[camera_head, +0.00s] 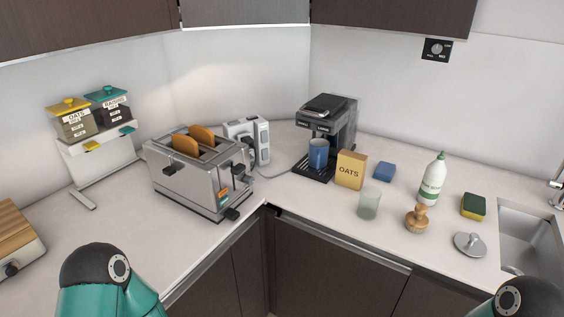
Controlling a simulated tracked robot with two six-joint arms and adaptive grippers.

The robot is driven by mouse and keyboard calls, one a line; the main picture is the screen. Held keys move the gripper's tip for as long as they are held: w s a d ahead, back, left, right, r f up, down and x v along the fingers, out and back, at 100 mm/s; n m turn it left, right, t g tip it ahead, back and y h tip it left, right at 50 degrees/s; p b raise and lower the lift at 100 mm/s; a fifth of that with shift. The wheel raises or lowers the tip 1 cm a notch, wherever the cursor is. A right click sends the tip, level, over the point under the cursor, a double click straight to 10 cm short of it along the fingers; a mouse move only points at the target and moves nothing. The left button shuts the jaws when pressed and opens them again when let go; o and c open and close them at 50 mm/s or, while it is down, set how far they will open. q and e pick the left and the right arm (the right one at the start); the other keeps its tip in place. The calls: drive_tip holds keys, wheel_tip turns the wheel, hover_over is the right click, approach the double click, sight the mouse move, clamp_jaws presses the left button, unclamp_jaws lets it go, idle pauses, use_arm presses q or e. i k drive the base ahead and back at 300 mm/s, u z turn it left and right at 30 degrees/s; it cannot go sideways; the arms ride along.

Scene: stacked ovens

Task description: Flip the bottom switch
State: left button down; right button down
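A white upright block (249,141) stands behind the toaster, near the back corner. It has several dark marks on its front that may be sockets or switches, too small to tell apart. Its left part is partly hidden by the toaster. A small dark control panel (437,50) with a round knob or dial is on the right wall. I cannot tell which of these carries the bottom switch. Neither gripper is in view. Only teal parts of my arms show at the bottom left and bottom right corners, away from both things.
A toaster (199,190) with two bread slices stands in front of the white block. A coffee machine (346,112) with a blue mug (318,154) stands to its right. An oats box (350,170), glass (369,203), bottle (431,181) and sink (520,238) follow rightward.

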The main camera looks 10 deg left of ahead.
sight(266, 153)
drive_tip(key=u, duration=1.6)
drive_tip(key=i, duration=0.1)
drive_tip(key=z, duration=2.8)
drive_tip(key=k, duration=0.95)
drive_tip(key=u, duration=0.4)
drive_tip(key=i, duration=1.1)
drive_tip(key=u, duration=0.1)
